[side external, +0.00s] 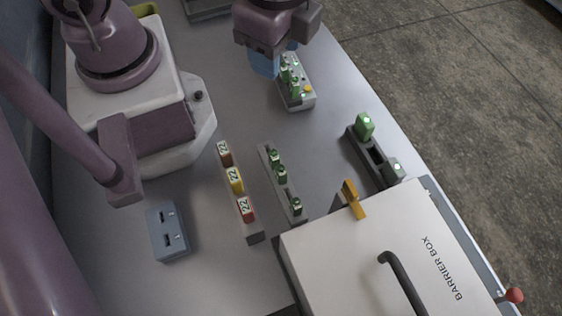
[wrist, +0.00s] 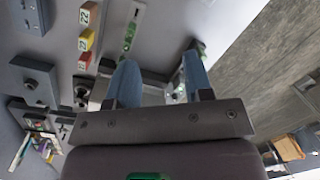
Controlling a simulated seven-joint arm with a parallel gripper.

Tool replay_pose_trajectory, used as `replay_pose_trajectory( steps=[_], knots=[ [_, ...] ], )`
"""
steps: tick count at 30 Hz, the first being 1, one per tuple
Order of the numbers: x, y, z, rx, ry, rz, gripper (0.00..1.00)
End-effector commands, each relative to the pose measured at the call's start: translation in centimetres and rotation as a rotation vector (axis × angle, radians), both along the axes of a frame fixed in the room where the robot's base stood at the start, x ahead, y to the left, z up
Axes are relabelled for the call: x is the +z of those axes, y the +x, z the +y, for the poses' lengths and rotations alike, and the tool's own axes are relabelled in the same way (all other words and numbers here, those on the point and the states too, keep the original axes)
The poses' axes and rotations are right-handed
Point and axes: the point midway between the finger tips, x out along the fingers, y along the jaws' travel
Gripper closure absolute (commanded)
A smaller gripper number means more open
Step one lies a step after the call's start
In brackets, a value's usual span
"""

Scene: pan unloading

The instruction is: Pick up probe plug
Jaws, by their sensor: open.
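Several small green plugs are in view, and I cannot tell which one is the probe plug. Some green plugs (side external: 293,88) stand in a pale block with lit spots, and my gripper (side external: 277,64) is over its far end, its blue fingers open and apart. Other green plugs (side external: 281,174) stand in a narrow grey rack (side external: 288,188). Two larger green plugs with lit tops (side external: 364,126) sit in a dark holder (side external: 377,157) at the right. In the wrist view, my gripper (wrist: 159,62) shows two spread blue fingers with nothing held. The fingers partly hide what lies beneath.
A white barrier box (side external: 350,255) with a dark handle fills the front right. A yellow piece (side external: 352,198) stands at its edge. A rack of brown, yellow and red numbered blocks (side external: 236,180) and a blue-grey socket box (side external: 167,231) are left. The table between is clear.

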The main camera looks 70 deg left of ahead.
Motion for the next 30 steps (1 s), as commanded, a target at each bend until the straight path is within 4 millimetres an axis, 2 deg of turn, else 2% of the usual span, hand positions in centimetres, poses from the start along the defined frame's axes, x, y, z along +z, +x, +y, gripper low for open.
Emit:
replay_pose_trajectory(
  steps=[1, 3, 7, 9, 14, 21, 30],
  knots=[
    [-1.4, -0.8, -1.7, -0.117, -0.004, 0.047, 0.53],
    [-2.8, -1.7, -3.8, -0.266, -0.023, 0.086, 0.53],
    [-4.2, -3.0, -7.0, -0.501, -0.077, 0.111, 0.53],
    [-3.9, -2.5, -8.1, -0.6, -0.102, 0.072, 0.53],
    [-5.6, -2.5, -8.0, -0.634, -0.104, 0.069, 0.53],
    [-10.0, -2.5, -8.0, -0.628, -0.102, 0.069, 0.53],
    [-12.5, -2.5, -8.0, -0.625, -0.102, 0.066, 0.53]
  ],
)
